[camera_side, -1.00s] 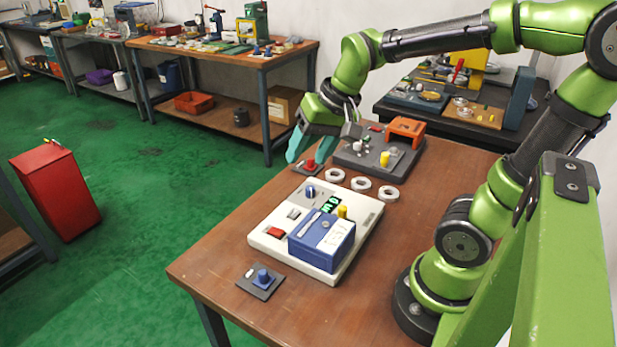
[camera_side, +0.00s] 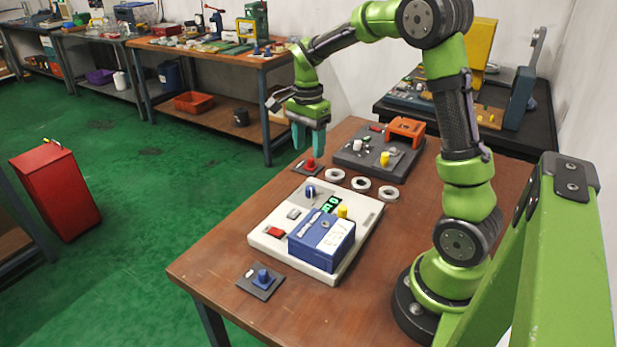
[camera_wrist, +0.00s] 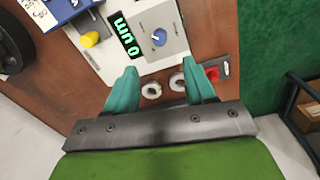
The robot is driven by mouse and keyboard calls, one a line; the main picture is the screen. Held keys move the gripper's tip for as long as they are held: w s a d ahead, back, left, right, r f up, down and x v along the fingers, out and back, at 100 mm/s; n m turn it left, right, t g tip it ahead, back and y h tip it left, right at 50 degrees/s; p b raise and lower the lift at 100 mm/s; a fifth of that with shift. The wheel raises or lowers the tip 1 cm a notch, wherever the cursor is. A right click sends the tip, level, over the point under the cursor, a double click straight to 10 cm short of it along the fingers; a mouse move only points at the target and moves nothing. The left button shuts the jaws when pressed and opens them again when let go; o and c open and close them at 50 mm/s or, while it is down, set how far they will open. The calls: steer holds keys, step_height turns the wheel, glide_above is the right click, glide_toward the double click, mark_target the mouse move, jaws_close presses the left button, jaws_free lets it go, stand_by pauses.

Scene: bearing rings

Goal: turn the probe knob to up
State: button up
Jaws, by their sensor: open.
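No knob carries a readable probe label, so I cannot tell which one is the probe knob. A blue knob with a pale mark (camera_side: 310,191) is on the far end of the white instrument (camera_side: 268,240), near its green display; the knob also shows in the wrist view (camera_wrist: 159,38). A red knob (camera_side: 310,164) is on a small plate beyond the instrument. Another blue knob (camera_side: 263,278) is on a small plate at the near table edge. My gripper (camera_side: 308,143) is open and empty, teal fingers pointing down above the red knob's area, touching nothing that I can see.
Three pale rings (camera_side: 361,183) lie between the instrument and a dark fixture (camera_side: 352,158) with an orange bracket (camera_side: 405,130). A blue box (camera_side: 322,242) and a yellow knob (camera_side: 342,211) stand up from the instrument. The table's front right is clear.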

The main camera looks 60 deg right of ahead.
mark_target(310, 187)
steer(key=f, duration=1.2)
steer(key=shift+s, duration=0.2)
jaws_close()
